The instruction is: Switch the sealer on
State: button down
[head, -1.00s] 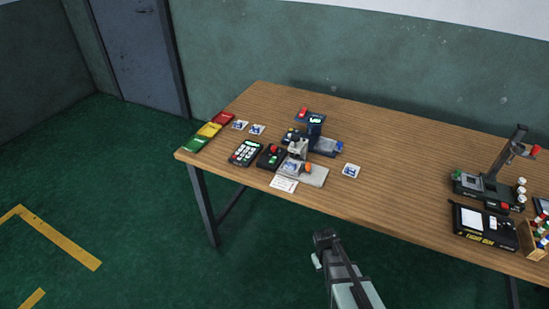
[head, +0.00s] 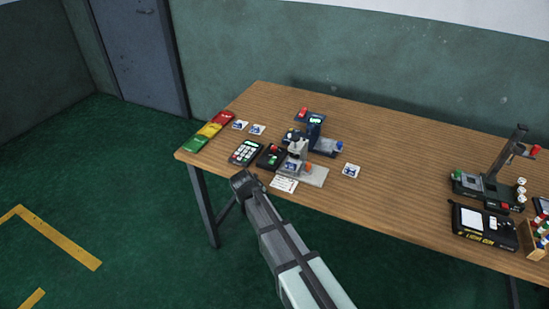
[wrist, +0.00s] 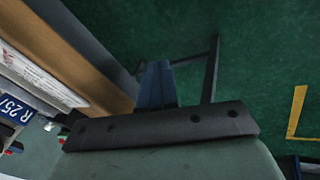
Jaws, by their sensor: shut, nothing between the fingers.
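Several small devices stand together on the left half of the table in the head view. My gripper (head: 241,180) is shut and empty, at the table's front edge, left of and nearer than these devices, touching none that I can see.
A keypad device (head: 245,152) and a white card (head: 284,184) lie near the front edge. Red, yellow and green pads (head: 209,131) line the left end. A stand (head: 490,182) and a black box (head: 483,222) are at right. The table's middle (head: 400,180) is clear.

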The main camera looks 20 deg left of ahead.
jog(key=a+r+n+t, duration=0.1)
jog(key=a+r+n, duration=0.1)
jog(key=a+r, duration=0.35)
notch_tip(320, 180, up, 16)
jog(key=n+t+h, duration=0.4)
jog(key=n+h, duration=0.1)
jog(key=n, duration=0.1)
send_over(272, 160)
jog(key=s, duration=0.1)
jog(key=shift+f, duration=0.2)
jog(key=shift+f, duration=0.15)
jog(key=shift+w+f, duration=0.2)
jog(key=shift+f, duration=1.2)
jog(key=shift+w+f, duration=0.15)
jog(key=shift+f, duration=1.3)
jog(key=shift+w+f, duration=0.2)
jog(key=shift+f, duration=1.2)
jog(key=shift+w+f, duration=0.1)
jog(key=shift+f, duration=0.65)
jog(key=shift+r, duration=0.2)
jog(key=shift+r, duration=0.55)
